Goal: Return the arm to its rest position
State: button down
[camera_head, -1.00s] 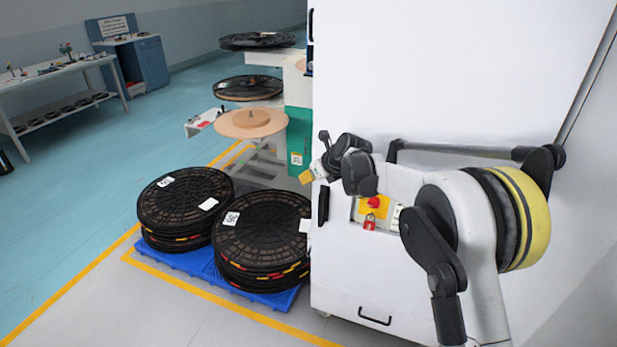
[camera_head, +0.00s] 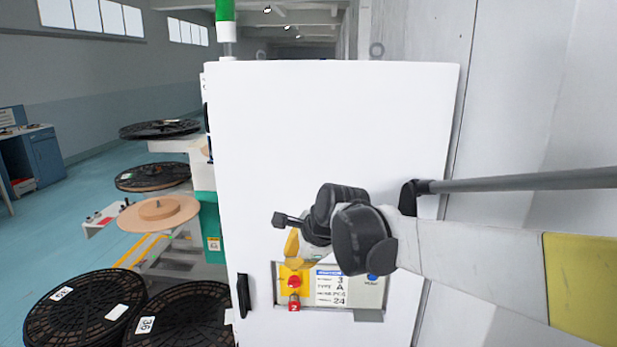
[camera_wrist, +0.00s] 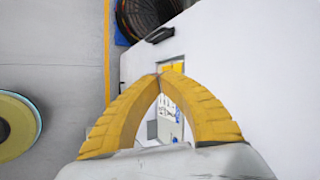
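My arm reaches in from the right side of the head view, in front of the white cabinet (camera_head: 330,120). My gripper (camera_head: 291,258) has yellow fingers and is just in front of the cabinet's control panel, partly hidden by my wrist. In the wrist view my gripper (camera_wrist: 160,76) has its two fingertips together, with nothing seen held between them.
The panel carries a red button (camera_head: 294,282), a red padlock (camera_head: 294,306) and a printed label (camera_head: 330,288). A machine with a tan disc (camera_head: 158,213) stands left of the cabinet. Open blue floor lies further left.

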jog(key=s+d+f+n+h, duration=0.2)
jog(key=s+d+n, duration=0.5)
jog(key=s+d, duration=0.4)
jog(key=s+d+f+n+h+b, duration=0.1)
jog(key=s+d+f+n, duration=0.3)
jog(key=s+d+n, duration=0.4)
jog(key=s+d+h, duration=0.1)
jog(key=s+d, duration=0.3)
jog(key=s, duration=0.3)
jog(key=shift+s+d+f+t+h, duration=0.2)
jog(key=shift+s+t+h, duration=0.1)
jog(key=shift+s+t, duration=0.1)
